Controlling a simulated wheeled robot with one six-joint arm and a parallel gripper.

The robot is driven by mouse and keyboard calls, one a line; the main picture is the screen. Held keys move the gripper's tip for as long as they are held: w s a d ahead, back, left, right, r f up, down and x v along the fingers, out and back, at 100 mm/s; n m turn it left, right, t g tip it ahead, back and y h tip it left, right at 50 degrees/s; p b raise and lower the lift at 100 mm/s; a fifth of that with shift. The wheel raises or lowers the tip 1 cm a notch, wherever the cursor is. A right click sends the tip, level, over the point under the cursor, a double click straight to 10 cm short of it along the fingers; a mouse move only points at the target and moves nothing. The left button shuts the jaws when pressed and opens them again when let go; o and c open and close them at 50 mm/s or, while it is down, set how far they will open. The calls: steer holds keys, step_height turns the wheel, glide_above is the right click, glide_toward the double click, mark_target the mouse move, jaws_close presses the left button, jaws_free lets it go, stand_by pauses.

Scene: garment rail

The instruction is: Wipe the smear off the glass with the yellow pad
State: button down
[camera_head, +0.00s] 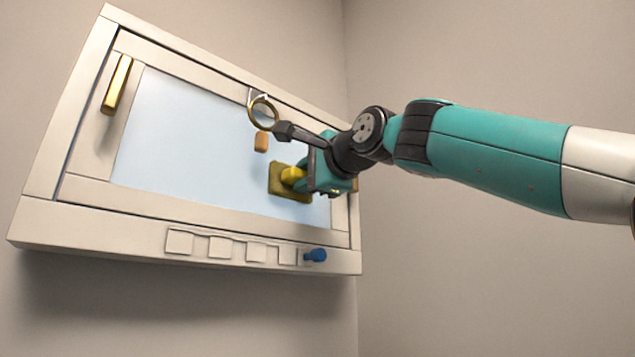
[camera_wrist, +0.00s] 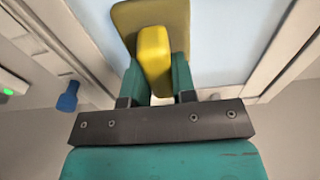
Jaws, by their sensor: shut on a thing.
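The yellow pad (camera_head: 277,186) has a flat olive-yellow plate and a brighter yellow grip block. It is at the lower right part of the pale blue glass (camera_head: 185,140). My gripper (camera_head: 303,176) is shut on the block. In the wrist view, my gripper (camera_wrist: 155,78) has its teal fingers on both sides of the block, with the plate of the pad (camera_wrist: 135,18) beyond. The plate is at or very near the glass; I cannot tell whether it touches. I cannot make out a clear smear on the glass; the pad and gripper hide part of it.
The glass sits in a cream framed panel (camera_head: 75,190) with a gold handle (camera_head: 117,84) at upper left. A gold ring (camera_head: 263,124) hangs near the top edge, with an orange-brown block (camera_head: 261,142) below. A blue knob (camera_head: 316,255) sticks out at lower right, beside several square buttons.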

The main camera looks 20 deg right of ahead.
steer(key=shift+s+a, duration=0.1)
steer(key=shift+a, duration=0.35)
steer(key=b+v, duration=0.2)
steer(key=v, duration=0.4)
steer(key=shift+d, duration=0.2)
steer(key=b+v, duration=0.1)
steer(key=v, duration=0.2)
steer(key=shift+d, duration=0.15)
stand_by(0.3)
stand_by(0.8)
